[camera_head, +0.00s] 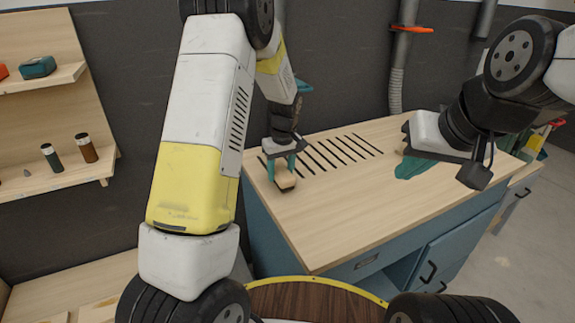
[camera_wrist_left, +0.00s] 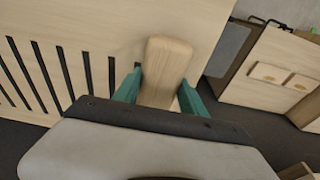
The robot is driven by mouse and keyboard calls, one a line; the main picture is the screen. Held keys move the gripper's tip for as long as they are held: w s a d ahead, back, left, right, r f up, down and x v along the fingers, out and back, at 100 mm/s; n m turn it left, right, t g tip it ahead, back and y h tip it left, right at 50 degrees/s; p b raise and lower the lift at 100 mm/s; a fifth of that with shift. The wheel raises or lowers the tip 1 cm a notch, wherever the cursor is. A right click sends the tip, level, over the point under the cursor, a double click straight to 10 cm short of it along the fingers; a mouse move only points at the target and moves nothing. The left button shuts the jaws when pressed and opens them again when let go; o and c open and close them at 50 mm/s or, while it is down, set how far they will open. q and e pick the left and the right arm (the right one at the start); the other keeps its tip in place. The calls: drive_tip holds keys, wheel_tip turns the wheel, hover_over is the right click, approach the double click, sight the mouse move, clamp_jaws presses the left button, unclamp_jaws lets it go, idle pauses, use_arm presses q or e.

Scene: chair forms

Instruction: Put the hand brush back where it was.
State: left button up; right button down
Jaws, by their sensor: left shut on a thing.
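The hand brush (camera_head: 285,180) has a pale wooden body with a darker underside. My left gripper (camera_head: 285,165) is shut on it, with a teal finger on either side, over the left end of the workbench top. In the left wrist view the brush's rounded wooden body (camera_wrist_left: 168,62) sits between the teal fingers (camera_wrist_left: 160,92). I cannot tell whether the brush touches the bench. My right gripper (camera_head: 425,155) is over the right part of the bench, and its finger opening cannot be made out.
The blue workbench has a pale wooden top (camera_head: 345,215) with a row of dark slots (camera_head: 335,152) beside the brush. A wall shelf (camera_head: 60,180) at the left holds small bottles. The bench's front middle is clear.

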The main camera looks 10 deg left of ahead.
use_arm(q)
drive_tip(key=shift+f, duration=0.6)
drive_tip(key=shift+f, duration=0.1)
drive_tip(key=o, duration=1.4)
drive_tip(key=shift+o, duration=0.2)
